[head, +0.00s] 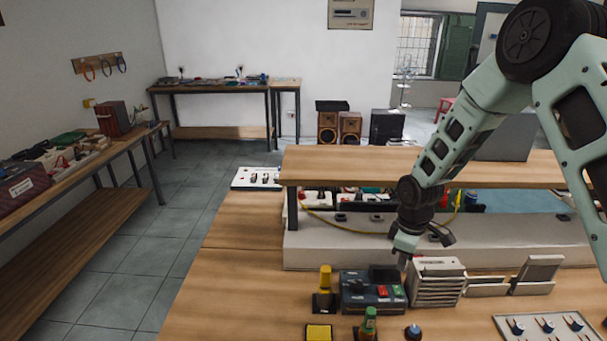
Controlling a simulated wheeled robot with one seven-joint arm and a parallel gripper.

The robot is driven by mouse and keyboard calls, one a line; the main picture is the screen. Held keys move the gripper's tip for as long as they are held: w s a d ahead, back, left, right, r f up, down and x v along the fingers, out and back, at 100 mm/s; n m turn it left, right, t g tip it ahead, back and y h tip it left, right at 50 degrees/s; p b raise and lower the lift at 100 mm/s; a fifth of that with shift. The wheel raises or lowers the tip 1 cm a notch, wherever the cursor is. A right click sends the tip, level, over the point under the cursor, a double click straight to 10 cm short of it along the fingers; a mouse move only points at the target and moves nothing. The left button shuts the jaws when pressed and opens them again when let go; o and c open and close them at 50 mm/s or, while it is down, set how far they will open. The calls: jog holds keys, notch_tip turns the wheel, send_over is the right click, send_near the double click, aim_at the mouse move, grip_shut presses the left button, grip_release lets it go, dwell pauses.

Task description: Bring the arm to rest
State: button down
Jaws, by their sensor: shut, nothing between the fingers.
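My arm reaches in from the right of the head view, pale green with black joints, bent at the elbow at the top right. My gripper (402,262) points down over the wooden workbench (240,270). It is shut with nothing in it. Its tip is just above and behind a dark box with red and green buttons (372,291), beside a stack of grey-white trays (437,283). I cannot tell whether the tip touches either.
A raised wooden shelf (330,165) crosses the bench behind my gripper. A yellow-topped tool (325,285), a green bottle-shaped item (369,322) and a panel with blue knobs (545,327) are near the front. The bench's left part is clear. Side tables line the walls.

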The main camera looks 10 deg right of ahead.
jog(key=s+a+r+m+b, duration=0.1)
jog(key=s+a+r+b, duration=0.1)
jog(key=s+a+r, duration=0.6)
jog(key=s+a+r+b, duration=0.1)
jog(key=s+a+r, duration=0.5)
jog(key=s+a, duration=0.4)
jog(key=s+a+r, duration=0.1)
jog(key=s, duration=0.9)
jog(key=shift+s+a+r+m+y+b, duration=0.25)
jog(key=shift+a+m+y+b, duration=0.05)
jog(key=shift+a+m+b, duration=0.15)
